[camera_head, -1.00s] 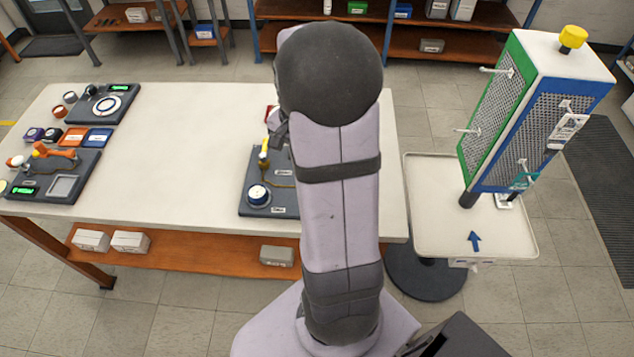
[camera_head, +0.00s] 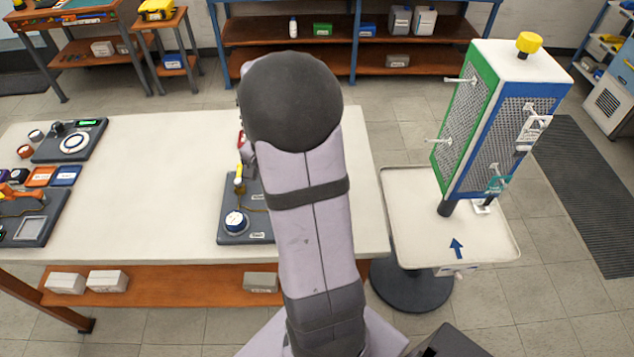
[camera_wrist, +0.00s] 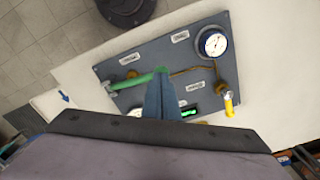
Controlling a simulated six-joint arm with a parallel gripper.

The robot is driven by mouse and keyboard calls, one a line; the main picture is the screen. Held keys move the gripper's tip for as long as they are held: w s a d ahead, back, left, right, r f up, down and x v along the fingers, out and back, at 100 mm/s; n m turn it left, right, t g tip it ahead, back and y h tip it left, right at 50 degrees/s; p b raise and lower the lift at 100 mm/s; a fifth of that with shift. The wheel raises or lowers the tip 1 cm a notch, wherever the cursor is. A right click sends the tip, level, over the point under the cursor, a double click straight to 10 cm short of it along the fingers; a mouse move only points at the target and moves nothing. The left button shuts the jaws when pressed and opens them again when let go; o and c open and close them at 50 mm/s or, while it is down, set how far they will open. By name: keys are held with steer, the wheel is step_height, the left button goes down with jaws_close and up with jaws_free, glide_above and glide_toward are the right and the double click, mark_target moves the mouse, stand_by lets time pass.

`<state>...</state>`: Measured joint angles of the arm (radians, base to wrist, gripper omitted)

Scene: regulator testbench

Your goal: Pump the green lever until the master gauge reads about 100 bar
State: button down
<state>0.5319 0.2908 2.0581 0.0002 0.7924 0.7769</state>
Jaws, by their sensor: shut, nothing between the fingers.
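The green lever (camera_wrist: 138,82) lies across the grey pump board (camera_wrist: 140,51) in the wrist view. My gripper (camera_wrist: 163,75) has its blue fingers together and empty, with the tips overlapping the lever's right end; whether they touch it is unclear. A white-faced round gauge (camera_wrist: 212,43) sits at the board's upper right; its reading is too small to tell. It also shows in the head view (camera_head: 236,222), where my arm hides the lever and my gripper.
A yellow-handled valve (camera_wrist: 228,103) and a lit green display (camera_wrist: 188,113) are on the board. In the head view, a blue-green panel unit (camera_head: 500,120) stands on a white tray (camera_head: 400,205) right of the bench. The bench's middle (camera_head: 140,180) is clear.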

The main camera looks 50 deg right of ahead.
steer(key=shift+f+b, duration=0.35)
steer(key=shift+f, duration=0.35)
steer(key=shift+s+f, duration=0.1)
steer(key=shift+f, duration=0.25)
steer(key=shift+f+b, duration=0.75)
steer(key=shift+f, duration=0.25)
steer(key=shift+r, duration=0.15)
steer(key=shift+r+p, duration=2.55)
steer(key=shift+r, duration=0.1)
steer(key=shift+f, duration=0.15)
